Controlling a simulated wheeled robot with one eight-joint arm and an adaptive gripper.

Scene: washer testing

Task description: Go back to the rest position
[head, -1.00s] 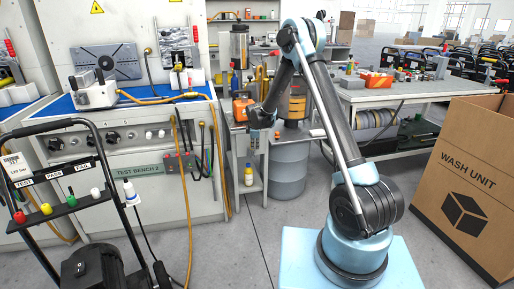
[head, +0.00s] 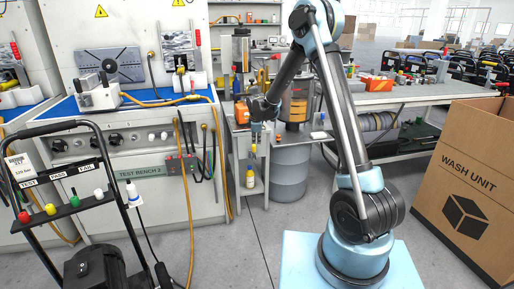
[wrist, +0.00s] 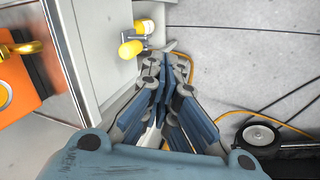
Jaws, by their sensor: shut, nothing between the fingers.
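My gripper (head: 256,135) hangs fingers-down in the middle of the head view, at the end of my bent arm, in front of the small side stand. In the wrist view my gripper (wrist: 164,68) has its blue-padded fingers together, with nothing held between them. Its tips point over the gap beside the stand, above the grey floor. My elbow is raised high near the top of the head view.
An orange box (head: 242,111) is behind my gripper. Test bench 2 (head: 140,190) is left, a wheeled cart (head: 60,190) front left, and the wash unit carton (head: 465,185) right. Open floor lies between.

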